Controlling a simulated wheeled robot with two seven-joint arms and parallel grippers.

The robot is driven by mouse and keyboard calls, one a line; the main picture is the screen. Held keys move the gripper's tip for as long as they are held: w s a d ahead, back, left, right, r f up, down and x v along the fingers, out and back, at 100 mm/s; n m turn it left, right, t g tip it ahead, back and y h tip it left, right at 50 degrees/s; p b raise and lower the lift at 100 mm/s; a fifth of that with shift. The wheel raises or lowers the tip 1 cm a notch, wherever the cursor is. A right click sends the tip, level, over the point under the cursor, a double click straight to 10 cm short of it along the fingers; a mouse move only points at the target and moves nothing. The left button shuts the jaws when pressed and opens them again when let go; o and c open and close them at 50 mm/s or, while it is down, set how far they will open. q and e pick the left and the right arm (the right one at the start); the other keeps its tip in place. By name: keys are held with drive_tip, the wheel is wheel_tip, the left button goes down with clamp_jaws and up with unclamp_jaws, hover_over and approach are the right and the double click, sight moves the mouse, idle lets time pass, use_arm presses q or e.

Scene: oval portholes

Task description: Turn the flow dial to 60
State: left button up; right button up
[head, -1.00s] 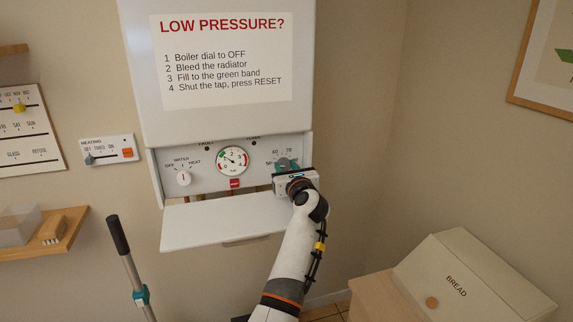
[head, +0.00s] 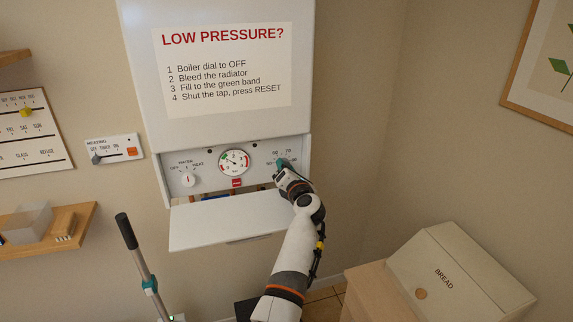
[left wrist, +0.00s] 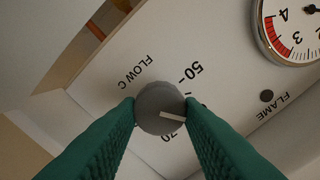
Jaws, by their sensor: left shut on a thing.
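The flow dial is a round grey knob (left wrist: 158,107) with a white pointer line, in the left wrist view. My left gripper (left wrist: 160,115) is shut on it, one green finger on each side. The pointer lies between the 50 and 70 labels, toward a spot the right-hand finger covers; the 60 label is hidden there. In the head view my left gripper (head: 281,166) is at the right end of the boiler's control panel (head: 213,169), over the dial, and hides most of it. My right gripper is not in view.
A pressure gauge (head: 234,162) and a white-and-red water knob (head: 188,180) sit left of the dial. A lowered white flap (head: 225,222) hangs below the panel. A bread box (head: 460,280) stands at lower right, a grey pole (head: 140,262) at lower left.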

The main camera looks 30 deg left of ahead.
use_arm(q)
drive_tip(key=shift+f+m, duration=0.1)
drive_tip(key=shift+m, duration=0.2)
drive_tip(key=o, duration=1)
drive_tip(key=shift+c, duration=0.2)
